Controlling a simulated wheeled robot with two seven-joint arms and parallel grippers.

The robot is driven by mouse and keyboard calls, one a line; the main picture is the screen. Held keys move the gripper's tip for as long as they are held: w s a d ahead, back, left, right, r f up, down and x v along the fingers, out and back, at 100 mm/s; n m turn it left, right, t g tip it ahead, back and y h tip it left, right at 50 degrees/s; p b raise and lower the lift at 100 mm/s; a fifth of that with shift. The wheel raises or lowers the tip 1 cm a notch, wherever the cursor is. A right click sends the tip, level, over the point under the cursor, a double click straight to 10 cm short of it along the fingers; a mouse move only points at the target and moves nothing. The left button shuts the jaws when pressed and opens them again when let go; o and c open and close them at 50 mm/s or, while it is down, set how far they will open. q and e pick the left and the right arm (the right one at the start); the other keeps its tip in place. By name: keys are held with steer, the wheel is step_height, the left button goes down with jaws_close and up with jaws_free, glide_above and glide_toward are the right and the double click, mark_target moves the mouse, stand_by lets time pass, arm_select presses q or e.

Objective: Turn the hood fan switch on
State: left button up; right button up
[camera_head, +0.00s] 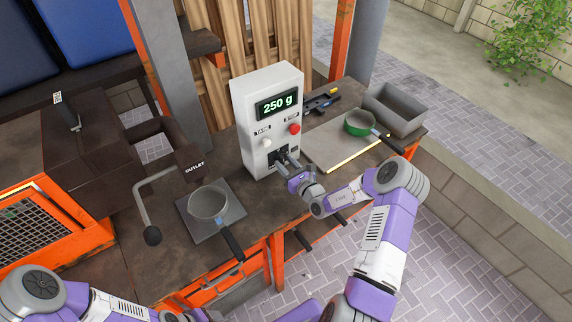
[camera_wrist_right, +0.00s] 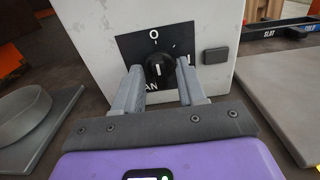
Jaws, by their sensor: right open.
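The fan switch is a black round knob (camera_wrist_right: 160,71) on a black plate on the front of a white control box (camera_head: 250,122). Its white mark points up, toward the O; an I mark sits to the right, and the label below is partly hidden. My right gripper (camera_head: 284,161) is at the lower front of the box. In the wrist view, its two grey fingers (camera_wrist_right: 160,75) are open, one on each side of the knob. I cannot tell whether they touch it. My left arm shows at the lower left of the head view, its fingers out of sight.
The box has a 250 g display, a white button (camera_head: 267,142) and a red button (camera_head: 295,129). A green pan (camera_head: 358,123) and grey tray (camera_head: 394,108) are at right.

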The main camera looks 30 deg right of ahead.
jaws_close()
steer(key=m+p, duration=0.2)
steer(key=m, duration=0.1)
steer(key=shift+r, duration=0.1)
steer(key=m+p, duration=0.2)
steer(key=m, duration=0.1)
steer(key=shift+d+m, duration=0.1)
steer(key=shift+m, duration=0.3)
steer(key=m+p, duration=0.2)
steer(key=m, duration=0.3)
steer(key=shift+d, duration=0.1)
steer(key=m, duration=0.2)
steer(key=m+p, duration=0.1)
steer(key=m, duration=0.3)
steer(key=shift+f, duration=0.25)
